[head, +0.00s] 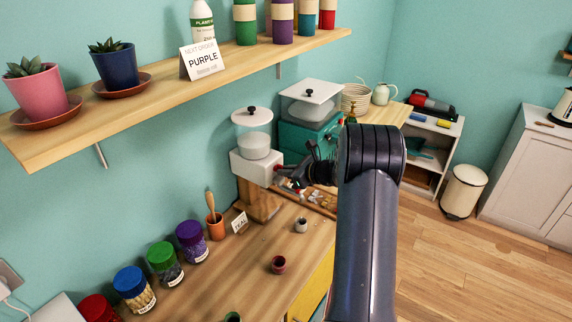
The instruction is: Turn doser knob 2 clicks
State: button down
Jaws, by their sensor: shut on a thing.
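The doser (256,167) is a white box with a clear, white-lidded hopper, standing on a wooden block on the wooden counter against the wall. My arm reaches in from the right. My gripper (284,177) is at the right side of the doser's white body, shut on what appears to be its knob. The knob is mostly hidden by the fingers, and a little red shows there. Its click position cannot be read.
A teal machine (303,139) stands behind the doser. Small pots, one pale (301,225) and one dark red (278,264), sit on the counter (245,280). Coloured jars (162,263) line the left. A shelf (180,85) with a "PURPLE" card (203,61) hangs above.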

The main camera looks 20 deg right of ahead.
jog(key=shift+m+y+p, duration=0.3)
jog(key=shift+p, duration=0.15)
jog(key=shift+g, duration=0.3)
jog(key=c, duration=1.5)
grip_release()
jog(key=shift+c, duration=0.2)
jog(key=b+v, duration=0.2)
jog(key=v, duration=0.8)
jog(key=shift+s+d+b, duration=0.2)
jog(key=shift+s+b, duration=0.1)
jog(key=shift+r, duration=0.1)
